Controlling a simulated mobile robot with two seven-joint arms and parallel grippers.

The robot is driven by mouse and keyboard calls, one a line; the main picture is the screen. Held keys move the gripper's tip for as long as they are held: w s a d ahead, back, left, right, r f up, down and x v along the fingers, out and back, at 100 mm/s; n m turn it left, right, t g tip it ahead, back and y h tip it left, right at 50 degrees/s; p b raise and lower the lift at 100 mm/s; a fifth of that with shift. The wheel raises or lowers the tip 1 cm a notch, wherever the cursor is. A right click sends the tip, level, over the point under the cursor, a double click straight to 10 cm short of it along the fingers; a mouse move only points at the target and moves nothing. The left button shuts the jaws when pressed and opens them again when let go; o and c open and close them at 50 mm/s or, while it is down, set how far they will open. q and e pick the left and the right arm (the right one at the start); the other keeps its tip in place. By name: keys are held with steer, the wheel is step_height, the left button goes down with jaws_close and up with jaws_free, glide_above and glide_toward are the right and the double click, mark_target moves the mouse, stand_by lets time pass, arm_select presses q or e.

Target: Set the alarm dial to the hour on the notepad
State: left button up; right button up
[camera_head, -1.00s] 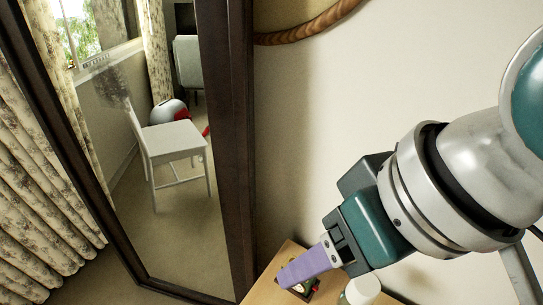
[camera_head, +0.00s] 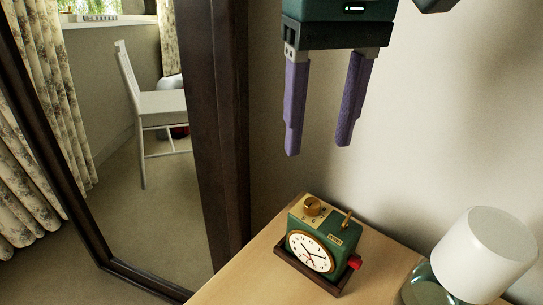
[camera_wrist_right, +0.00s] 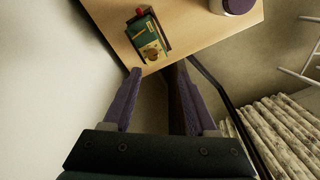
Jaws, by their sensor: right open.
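A green alarm clock (camera_head: 322,240) with a white face (camera_head: 310,252) stands in a shallow dark tray (camera_head: 325,284) on a wooden tabletop. A round brass dial (camera_head: 312,206) sits on its top, with small marks in front of it. A brass lever (camera_head: 347,218) and a red knob (camera_head: 354,262) are at its right. My right gripper (camera_head: 318,148) is open and empty, pointing down above the clock and apart from it. In the right wrist view the clock (camera_wrist_right: 147,33) lies beyond the fingertips (camera_wrist_right: 158,70). The notepad and my left gripper are not in view.
A lamp with a white shade (camera_head: 485,255) and a glass base (camera_head: 425,290) stands right of the clock. A dark-framed mirror (camera_head: 222,130) stands to the left, reflecting a white chair and curtains. The wall is behind the tabletop (camera_head: 250,275).

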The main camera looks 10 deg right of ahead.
mark_target(313, 203)
steer(key=f+b, duration=0.2)
steer(key=f, duration=0.2)
steer(key=f+b, duration=0.1)
steer(key=f, duration=0.2)
steer(key=w+d+f+b, duration=0.1)
steer(key=f+b, duration=0.1)
steer(key=f, duration=0.2)
steer(key=shift+w+f+b, duration=0.1)
steer(key=shift+f+b, duration=0.2)
steer(key=shift+b, duration=0.05)
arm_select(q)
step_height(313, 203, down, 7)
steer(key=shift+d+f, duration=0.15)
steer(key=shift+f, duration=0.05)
arm_select(e)
jaws_close()
